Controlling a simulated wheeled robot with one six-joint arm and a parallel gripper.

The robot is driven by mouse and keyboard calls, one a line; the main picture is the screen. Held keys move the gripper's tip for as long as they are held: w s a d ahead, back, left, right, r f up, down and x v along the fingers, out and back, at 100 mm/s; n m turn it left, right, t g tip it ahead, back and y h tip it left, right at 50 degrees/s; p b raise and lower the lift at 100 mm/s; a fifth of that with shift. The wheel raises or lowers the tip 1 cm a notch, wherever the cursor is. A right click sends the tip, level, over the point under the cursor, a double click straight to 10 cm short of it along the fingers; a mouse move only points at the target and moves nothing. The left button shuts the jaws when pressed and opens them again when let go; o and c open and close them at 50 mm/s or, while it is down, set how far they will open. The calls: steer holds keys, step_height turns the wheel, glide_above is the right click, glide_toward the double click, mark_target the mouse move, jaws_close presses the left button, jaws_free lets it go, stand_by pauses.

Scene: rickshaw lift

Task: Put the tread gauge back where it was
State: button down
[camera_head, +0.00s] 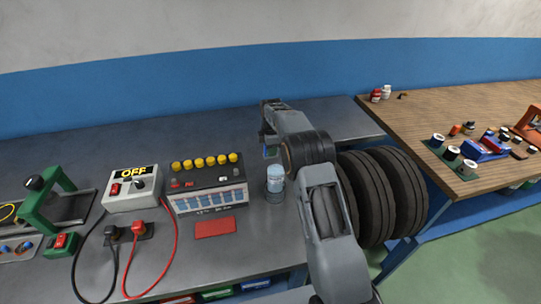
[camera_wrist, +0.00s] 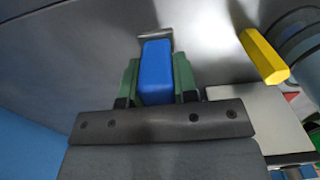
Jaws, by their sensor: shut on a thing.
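My gripper (camera_wrist: 157,80) is shut on a blue block-shaped thing with a grey metal end, which I take to be the tread gauge (camera_wrist: 157,70). Its green fingers press on both sides of the blue body in the wrist view. In the head view my gripper (camera_head: 268,150) is at the back of the grey workbench, left of the tyres. I cannot tell whether the gauge touches the bench.
A black tester box with yellow knobs (camera_head: 205,178) and a clear jar (camera_head: 275,178) stand near my arm. A red pad (camera_head: 215,227) lies in front. Black tyres (camera_head: 385,195) stand at right, beside a wooden table (camera_head: 455,105). The back left of the bench is clear.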

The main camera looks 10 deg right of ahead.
steer(key=shift+f, duration=1.7)
steer(key=shift+f, duration=0.1)
steer(key=c, duration=0.9)
jaws_free()
